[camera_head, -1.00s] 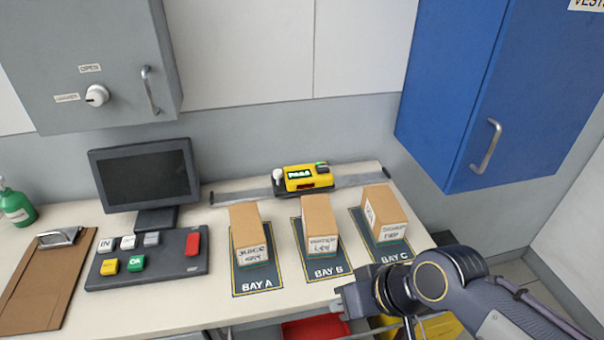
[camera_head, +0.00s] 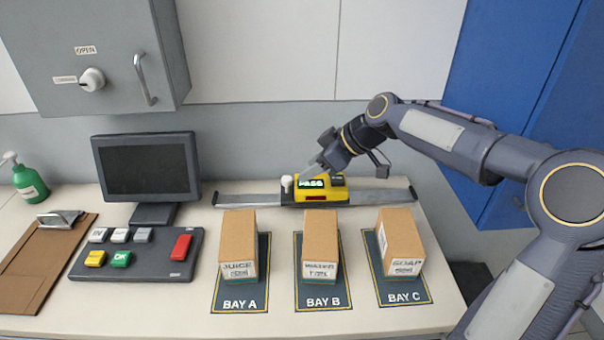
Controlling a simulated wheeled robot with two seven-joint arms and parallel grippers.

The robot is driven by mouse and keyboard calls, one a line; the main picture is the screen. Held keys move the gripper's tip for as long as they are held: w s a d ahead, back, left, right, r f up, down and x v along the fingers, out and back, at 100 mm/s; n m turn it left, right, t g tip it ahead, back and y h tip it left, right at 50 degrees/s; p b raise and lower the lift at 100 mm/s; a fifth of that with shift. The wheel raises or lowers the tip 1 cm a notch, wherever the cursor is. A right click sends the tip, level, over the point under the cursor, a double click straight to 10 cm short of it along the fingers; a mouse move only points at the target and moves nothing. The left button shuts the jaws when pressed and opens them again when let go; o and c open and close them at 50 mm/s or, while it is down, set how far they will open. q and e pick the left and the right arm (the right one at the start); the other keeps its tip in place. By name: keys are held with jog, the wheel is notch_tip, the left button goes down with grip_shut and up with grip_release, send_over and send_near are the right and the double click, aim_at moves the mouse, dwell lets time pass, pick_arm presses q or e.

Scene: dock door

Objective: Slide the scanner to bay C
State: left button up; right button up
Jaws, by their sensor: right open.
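The yellow scanner (camera_head: 320,192) sits on a grey rail (camera_head: 379,195) at the back of the counter, roughly behind bay B. Its small display is lit green, and a pale knob (camera_head: 287,183) stands at its left end. Bay C (camera_head: 403,297) is the mat at the right, with a box labelled SOAP (camera_head: 400,240) on it. My right gripper (camera_head: 314,166) is open, just above the scanner near its knob. It overlaps the scanner's top edge in the picture; I cannot tell whether it touches. My left gripper is not in view.
Boxes stand on bay A (camera_head: 240,303) and bay B (camera_head: 322,302), in front of the rail. A monitor (camera_head: 147,170) and a button panel (camera_head: 138,254) are at the left. A blue cabinet (camera_head: 500,90) hangs at the right. The rail right of the scanner is clear.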

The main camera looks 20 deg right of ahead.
aim_at(288, 178)
jog(key=shift+w+d+f, duration=0.15)
jog(key=shift+w+d, duration=0.1)
jog(key=shift+w, duration=0.4)
jog(key=shift+w+a+f, duration=0.1)
jog(key=shift+w+a, duration=0.05)
jog(key=shift+w, duration=0.05)
jog(key=p+x, duration=0.1)
jog(key=x, duration=0.6)
jog(key=shift+a+p, duration=0.2)
jog(key=shift+p, duration=0.1)
grip_shut()
